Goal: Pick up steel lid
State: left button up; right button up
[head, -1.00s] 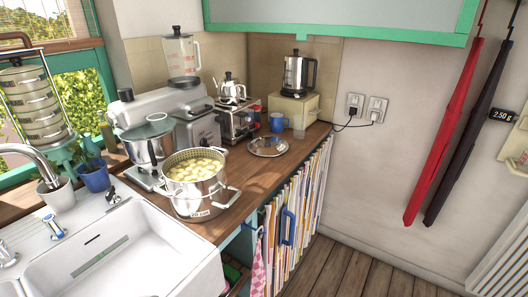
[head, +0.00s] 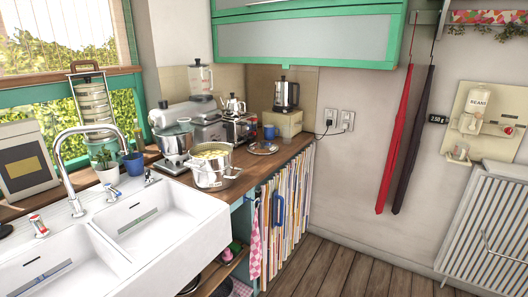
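The steel lid (head: 263,148) lies flat on the wooden counter (head: 246,162), to the right of and behind a steel pot (head: 213,172). The pot is open at the top and holds pale yellow pieces that look like potatoes. The lid is small in the head view, and its knob is hard to make out. Neither of my grippers shows in the head view.
A blue mug (head: 270,132), a toaster (head: 239,130) and a kettle (head: 286,95) stand behind the lid. A mixer (head: 174,142) stands left of the pot. A white sink (head: 150,226) is at the left front. The wooden floor (head: 335,268) at the lower right is clear.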

aim_at(262, 147)
jog(key=z, duration=0.65)
jog(key=i, duration=0.65)
jog(key=z, duration=1.15)
jog(key=i, duration=1.75)
jog(key=u, duration=1.2)
jog(key=i, duration=0.65)
jog(key=u, duration=0.65)
